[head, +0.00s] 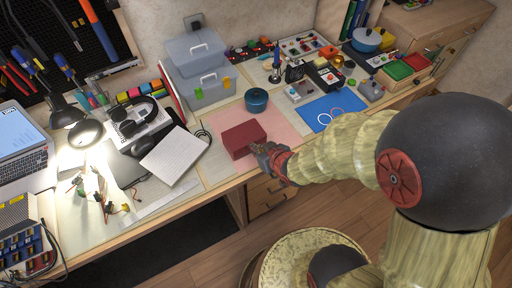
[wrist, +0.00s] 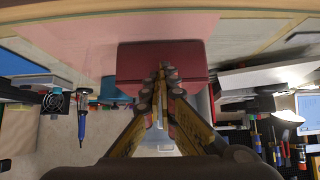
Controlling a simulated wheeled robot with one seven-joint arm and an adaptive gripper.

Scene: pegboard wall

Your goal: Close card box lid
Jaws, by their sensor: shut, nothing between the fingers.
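The card box (head: 241,138) is a small dark red box on the pink mat (head: 276,125) near the table's front edge. Its top looks flat and covered in the head view, with the lid down or nearly so; a small gap cannot be ruled out. It also shows in the wrist view as a red block (wrist: 135,65). My gripper (head: 262,150) is at the box's right front side in the head view. In the wrist view my gripper's fingertips (wrist: 161,70) are together, empty, and overlap the box. Whether they touch it is unclear.
A teal pot (head: 256,100) stands behind the box. A white panel (head: 172,155) and a laptop (head: 22,140) are to the left. A blue mat (head: 334,112) with rings lies to the right, with gadgets and trays beyond. Some pink mat around the box is clear.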

